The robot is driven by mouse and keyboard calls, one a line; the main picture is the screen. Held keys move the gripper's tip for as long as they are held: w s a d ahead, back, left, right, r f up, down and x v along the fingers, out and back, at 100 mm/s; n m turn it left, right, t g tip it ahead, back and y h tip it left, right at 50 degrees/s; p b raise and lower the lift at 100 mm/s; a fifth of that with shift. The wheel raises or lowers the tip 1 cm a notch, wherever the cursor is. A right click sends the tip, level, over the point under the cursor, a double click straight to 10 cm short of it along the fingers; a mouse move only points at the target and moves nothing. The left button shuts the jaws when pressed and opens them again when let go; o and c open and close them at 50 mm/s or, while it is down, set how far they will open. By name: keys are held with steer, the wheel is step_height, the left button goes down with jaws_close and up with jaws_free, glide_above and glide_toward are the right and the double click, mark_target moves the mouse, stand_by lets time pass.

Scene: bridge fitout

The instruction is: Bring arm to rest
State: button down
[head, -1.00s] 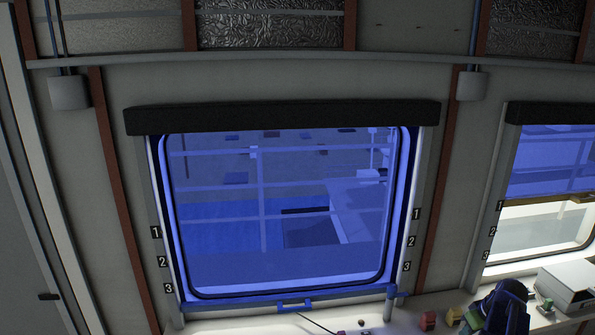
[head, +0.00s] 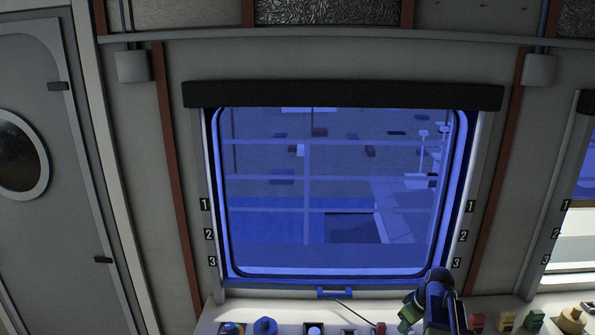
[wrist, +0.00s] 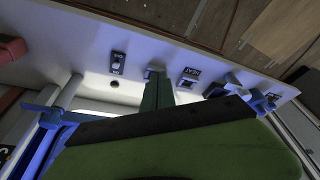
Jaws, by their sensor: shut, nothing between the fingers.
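My arm (head: 437,297), dark blue with green parts, stands at the bottom of the head view, in front of the lower right corner of the large window. Its fingertips cannot be made out there. In the wrist view my gripper (wrist: 157,88) shows as a green finger beyond a wide green body with a black strip. It is shut and holds nothing. A console (wrist: 65,40) with switches lies beyond it in that view.
A translucent blue blind (head: 330,255) covers the large window, its blue handle (head: 333,291) at the bottom by mark 3. Knobs and coloured buttons, including a blue knob (head: 265,326), line the console below. A door (head: 50,190) is at the left.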

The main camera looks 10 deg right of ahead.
steer(key=a+f+n+g+b, duration=0.1)
steer(key=a+f+b, duration=0.15)
steer(key=a, duration=0.65)
steer(key=a+f+g+b, duration=0.1)
steer(key=a+f, duration=0.2)
steer(key=a, duration=0.7)
steer(key=s+a+f+m+g+h+b, duration=0.1)
steer(key=s+a+m, duration=0.3)
steer(key=s+m, duration=0.2)
steer(key=shift+s+a+f, duration=0.35)
steer(key=shift+s+f, duration=0.05)
